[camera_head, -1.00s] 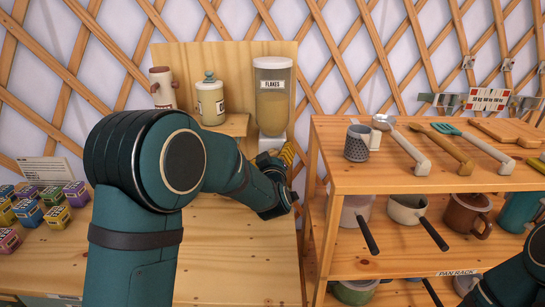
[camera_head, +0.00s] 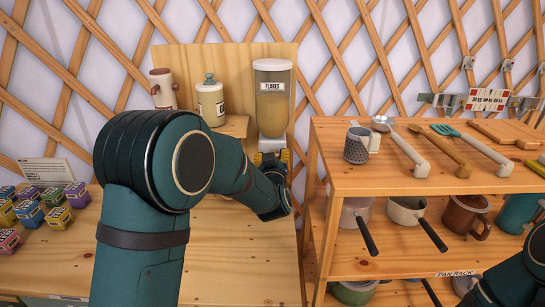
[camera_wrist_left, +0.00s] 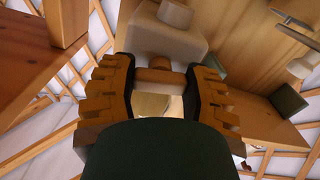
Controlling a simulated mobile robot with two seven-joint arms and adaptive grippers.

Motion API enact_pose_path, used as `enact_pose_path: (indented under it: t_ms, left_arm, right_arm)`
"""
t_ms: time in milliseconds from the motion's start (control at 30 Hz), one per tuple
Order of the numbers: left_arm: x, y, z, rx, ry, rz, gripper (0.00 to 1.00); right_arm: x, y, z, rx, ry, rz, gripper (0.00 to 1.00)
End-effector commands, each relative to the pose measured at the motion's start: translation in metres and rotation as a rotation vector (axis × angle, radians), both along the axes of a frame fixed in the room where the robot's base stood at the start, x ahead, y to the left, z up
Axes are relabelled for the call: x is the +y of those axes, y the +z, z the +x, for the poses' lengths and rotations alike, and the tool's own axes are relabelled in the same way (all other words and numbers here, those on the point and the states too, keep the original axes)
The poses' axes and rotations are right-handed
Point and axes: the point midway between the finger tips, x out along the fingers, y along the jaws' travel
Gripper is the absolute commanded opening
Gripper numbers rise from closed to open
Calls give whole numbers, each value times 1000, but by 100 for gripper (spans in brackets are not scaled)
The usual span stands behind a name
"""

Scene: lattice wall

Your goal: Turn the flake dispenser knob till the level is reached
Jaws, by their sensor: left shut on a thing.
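The flake dispenser (camera_head: 273,105) stands upright against the wooden back panel, a clear hopper labelled "FLAKES" partly filled with tan flakes. Its pale lower body (camera_wrist_left: 160,32) shows at the top of the left wrist view. My left gripper (camera_head: 272,158) is at the dispenser's lower front. In the left wrist view its ribbed yellow-brown fingers (camera_wrist_left: 155,85) are on both sides of the brown knob (camera_wrist_left: 154,78), shut on it. A pale thing (camera_wrist_left: 160,103) shows below the knob, mostly hidden by the gripper; I cannot tell what it is. My right gripper is out of view.
The pan rack (camera_head: 400,182), with a grater (camera_head: 357,145) and utensils on top, rises close on the right. Small colored boxes (camera_head: 53,196) sit at left. The front counter (camera_head: 240,260) is clear.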

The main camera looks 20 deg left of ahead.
Motion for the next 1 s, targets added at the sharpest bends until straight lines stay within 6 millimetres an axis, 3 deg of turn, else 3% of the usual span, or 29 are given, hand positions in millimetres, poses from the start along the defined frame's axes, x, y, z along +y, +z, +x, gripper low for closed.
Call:
enact_pose_path:
  t_ms: [300, 867, 900, 967, 1000]
  left_arm:
    - [0, 1, 0, 40, 0, 143, 14]
    - [0, 0, 0, 50, 0, 178, 14]
    - [0, 0, 0, 50, 0, 178, 63]
    - [0, 0, 0, 50, 0, 178, 83]
    - [0, 0, 0, 50, 0, 178, 83]
  right_arm:
    - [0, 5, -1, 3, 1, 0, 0]
    - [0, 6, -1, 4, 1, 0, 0]
    - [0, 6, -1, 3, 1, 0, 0]
    - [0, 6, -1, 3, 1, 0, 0]
    - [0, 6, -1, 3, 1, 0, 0]
